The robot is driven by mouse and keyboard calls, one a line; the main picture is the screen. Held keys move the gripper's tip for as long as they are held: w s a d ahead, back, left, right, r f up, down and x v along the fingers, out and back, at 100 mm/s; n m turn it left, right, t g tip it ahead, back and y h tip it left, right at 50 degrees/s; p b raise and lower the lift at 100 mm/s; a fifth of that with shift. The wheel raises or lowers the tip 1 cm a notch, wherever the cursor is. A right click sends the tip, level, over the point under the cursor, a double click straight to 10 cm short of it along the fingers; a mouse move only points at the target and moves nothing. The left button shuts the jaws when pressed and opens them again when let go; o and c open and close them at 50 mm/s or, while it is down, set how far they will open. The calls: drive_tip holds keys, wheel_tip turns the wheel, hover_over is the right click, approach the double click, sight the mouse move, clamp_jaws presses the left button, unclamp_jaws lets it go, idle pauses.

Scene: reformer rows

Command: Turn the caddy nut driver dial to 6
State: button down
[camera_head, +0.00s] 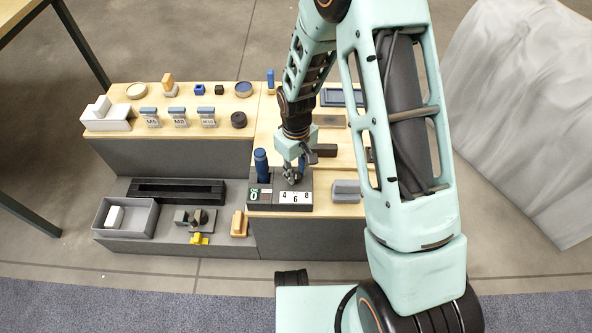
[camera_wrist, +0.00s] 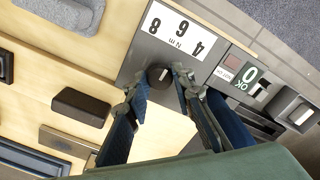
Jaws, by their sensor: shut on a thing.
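The caddy (camera_head: 305,206) is a dark grey block at the front of the wooden bench. Its white label (camera_head: 296,197) reads 4, 6 and 8, and shows upside down in the wrist view (camera_wrist: 176,30) with "N m". The dial (camera_wrist: 158,76) is a round dark knob beside the label. My gripper (camera_wrist: 160,86) has its fingers on either side of the dial and is shut on it. A small light mark shows on the knob, but I cannot tell which number it points to. In the head view my gripper (camera_head: 293,173) hides the dial.
A blue handle (camera_head: 261,163) stands upright at the caddy's left, near a green "OK 0" tag (camera_head: 254,194). A grey block (camera_head: 346,190) sits right of the caddy, and a dark block (camera_wrist: 80,106) lies behind. A grey bin (camera_head: 150,217) and small parts occupy the lower left shelf.

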sight(296, 175)
drive_tip(key=shift+n, duration=0.3)
drive_tip(key=c, duration=1.7)
unclamp_jaws()
drive_tip(key=shift+o, duration=0.2)
wheel_tip(296, 175, up, 12)
